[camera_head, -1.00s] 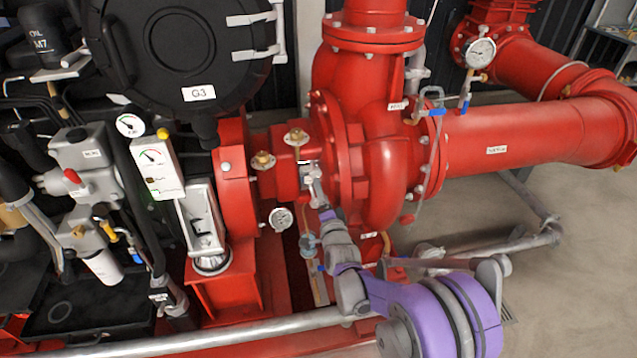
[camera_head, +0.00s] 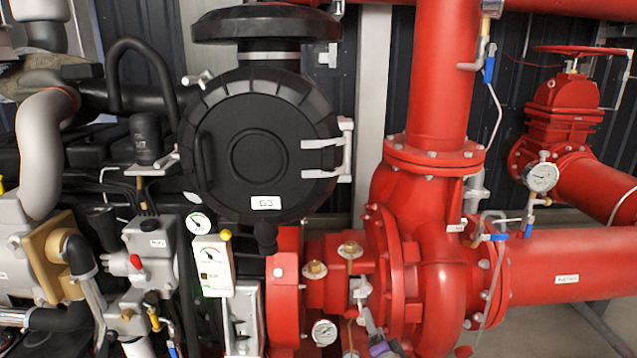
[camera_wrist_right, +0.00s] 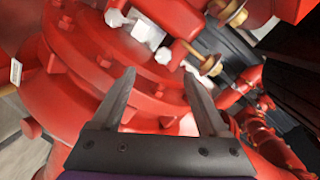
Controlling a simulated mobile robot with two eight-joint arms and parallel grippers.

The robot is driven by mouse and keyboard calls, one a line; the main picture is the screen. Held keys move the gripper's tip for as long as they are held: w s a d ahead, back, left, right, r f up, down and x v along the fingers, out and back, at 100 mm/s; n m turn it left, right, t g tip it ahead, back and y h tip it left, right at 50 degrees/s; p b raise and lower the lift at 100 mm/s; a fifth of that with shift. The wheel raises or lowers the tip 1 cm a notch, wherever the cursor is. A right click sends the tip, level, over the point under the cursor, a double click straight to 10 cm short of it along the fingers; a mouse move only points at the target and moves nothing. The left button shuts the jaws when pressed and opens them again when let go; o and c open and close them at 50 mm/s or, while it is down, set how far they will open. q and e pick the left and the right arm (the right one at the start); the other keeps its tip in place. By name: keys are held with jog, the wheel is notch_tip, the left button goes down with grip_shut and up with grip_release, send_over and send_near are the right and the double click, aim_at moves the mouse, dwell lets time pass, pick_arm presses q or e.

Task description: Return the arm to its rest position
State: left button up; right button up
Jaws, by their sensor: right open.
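My right gripper (camera_head: 359,290) is low in the head view, just in front of the red pump casing (camera_head: 437,270), with a bit of my purple arm below it. In the right wrist view my right gripper (camera_wrist_right: 160,78) has its two grey fingers spread apart, with nothing between them. Behind the fingers is the red bolted flange (camera_wrist_right: 75,85). I cannot tell whether a finger touches the pump. Most of my right arm is below the frame, and my left arm is not in view.
Left of the gripper are brass fittings (camera_head: 315,269), a small gauge (camera_head: 324,332) and a white control box (camera_head: 213,266). A black round cover (camera_head: 260,150) marked G3 is above. A red pipe (camera_head: 570,265) runs right. Some floor (camera_head: 545,335) shows at lower right.

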jog(key=s+d+f+n+g, duration=0.15)
jog(key=s+n+g, duration=0.25)
jog(key=s, duration=0.8)
jog(key=s+f+n+g, duration=0.2)
jog(key=s+n+g, duration=0.1)
jog(key=s, duration=1)
jog(key=s+d+f+n+g, duration=0.15)
jog(key=s+n+g, duration=0.25)
jog(key=s, duration=0.8)
pick_arm(q)
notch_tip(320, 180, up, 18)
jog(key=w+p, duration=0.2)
jog(key=p, duration=1.4)
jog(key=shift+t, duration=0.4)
pick_arm(e)
notch_tip(320, 180, up, 17)
jog(key=shift+w+a+n+t+h, duration=0.2)
jog(key=shift+w+n+t+h, duration=0.1)
jog(key=shift+w, duration=0.15)
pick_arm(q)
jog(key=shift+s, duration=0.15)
pick_arm(e)
jog(key=shift+s, duration=0.1)
